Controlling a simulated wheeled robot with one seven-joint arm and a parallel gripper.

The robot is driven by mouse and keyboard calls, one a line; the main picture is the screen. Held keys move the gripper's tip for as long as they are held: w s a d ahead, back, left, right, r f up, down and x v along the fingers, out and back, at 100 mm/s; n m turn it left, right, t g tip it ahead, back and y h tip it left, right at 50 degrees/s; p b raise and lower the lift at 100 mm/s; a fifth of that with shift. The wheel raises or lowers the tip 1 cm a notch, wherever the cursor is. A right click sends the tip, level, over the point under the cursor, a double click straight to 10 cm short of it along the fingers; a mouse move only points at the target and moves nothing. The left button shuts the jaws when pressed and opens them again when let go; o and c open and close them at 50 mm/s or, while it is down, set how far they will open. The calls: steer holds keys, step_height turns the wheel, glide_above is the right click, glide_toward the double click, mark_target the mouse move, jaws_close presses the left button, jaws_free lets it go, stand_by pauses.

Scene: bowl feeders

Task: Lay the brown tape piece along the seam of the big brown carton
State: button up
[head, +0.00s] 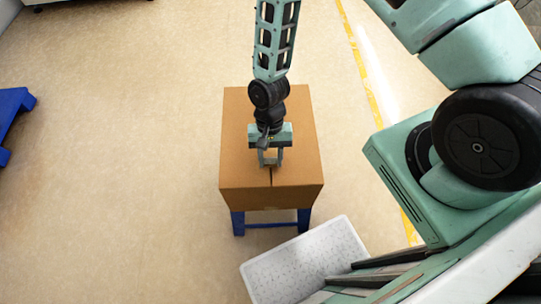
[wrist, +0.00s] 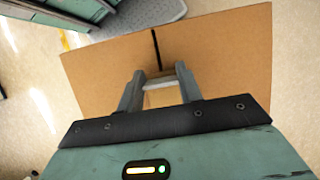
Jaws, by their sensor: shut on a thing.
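The big brown carton (head: 240,140) stands upright on a blue stand, its top facing up. Its seam shows as a dark line near the front edge in the head view (head: 272,178) and beyond my fingers in the wrist view (wrist: 156,48). My gripper (head: 270,162) points down over the carton top, in line with the seam. In the wrist view, my gripper (wrist: 160,73) is shut on a narrow pale-edged strip, the tape piece (wrist: 160,82), spanning between the fingers. Its brown is hard to separate from the carton behind. I cannot tell whether it touches the carton.
The blue stand (head: 238,222) holds the carton. A pale speckled tray (head: 305,265) lies in front of the carton, to the right, beside my base. A blue object (head: 12,110) is at the left edge. The floor left of the carton is clear.

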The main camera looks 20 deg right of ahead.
steer(key=shift+f, duration=0.25)
stand_by(0.3)
steer(key=o, duration=1)
steer(key=shift+o, duration=0.2)
steer(key=b+v, duration=0.2)
steer(key=v, duration=1.5)
steer(key=shift+w+r, duration=0.15)
steer(key=shift+r, duration=0.05)
steer(key=s+a+r+n+t, duration=0.2)
steer(key=s+r+n, duration=0.4)
steer(key=s+r, duration=0.1)
steer(key=s+a+r+n+t+h, duration=0.1)
steer(key=s+a+r+n+t, duration=0.1)
steer(key=s+r+n, duration=0.4)
step_height(320, 180, up, 5)
steer(key=shift+s+f, duration=0.25)
steer(key=shift+s, duration=0.75)
